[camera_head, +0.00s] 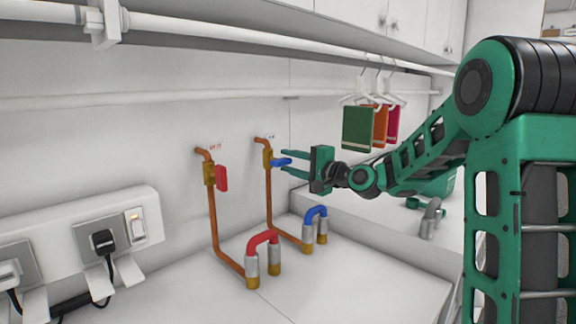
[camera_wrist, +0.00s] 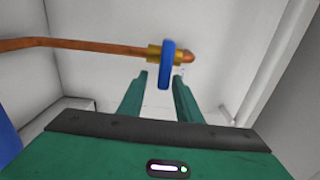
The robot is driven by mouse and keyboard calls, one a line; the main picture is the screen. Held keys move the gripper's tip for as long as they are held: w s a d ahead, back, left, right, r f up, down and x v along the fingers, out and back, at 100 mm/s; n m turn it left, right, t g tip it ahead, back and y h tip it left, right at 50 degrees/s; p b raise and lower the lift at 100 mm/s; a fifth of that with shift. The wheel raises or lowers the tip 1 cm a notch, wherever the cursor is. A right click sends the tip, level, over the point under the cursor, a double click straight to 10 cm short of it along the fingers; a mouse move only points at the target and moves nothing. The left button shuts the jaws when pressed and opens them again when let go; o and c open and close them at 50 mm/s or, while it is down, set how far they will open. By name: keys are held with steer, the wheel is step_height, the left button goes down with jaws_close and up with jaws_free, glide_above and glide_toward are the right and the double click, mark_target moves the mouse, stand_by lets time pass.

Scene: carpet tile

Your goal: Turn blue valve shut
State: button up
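The blue valve handle (camera_head: 281,161) sits on a brass valve body (camera_head: 267,158) on the right copper pipe against the white wall. In the head view the handle sticks out sideways from the pipe, toward my gripper (camera_head: 291,164). My gripper is open, its green fingers pointing left at the handle. In the wrist view the blue handle (camera_wrist: 166,65) lies across the copper pipe (camera_wrist: 95,43), and its lower end is between or just ahead of the two fingertips (camera_wrist: 160,78). Gaps show on both sides of the handle; contact cannot be told.
A red valve handle (camera_head: 221,178) is on the left copper pipe. Red (camera_head: 262,240) and blue (camera_head: 316,212) hose bends stand below. A socket strip (camera_head: 75,245) is at lower left. Hanging cloths (camera_head: 358,128) and a sink tap (camera_head: 431,215) are to the right.

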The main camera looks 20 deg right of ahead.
steer(key=v, duration=1)
steer(key=shift+s+d, duration=0.2)
steer(key=shift+s, duration=0.1)
steer(key=shift+s+f, duration=0.1)
steer(key=shift+f, duration=0.05)
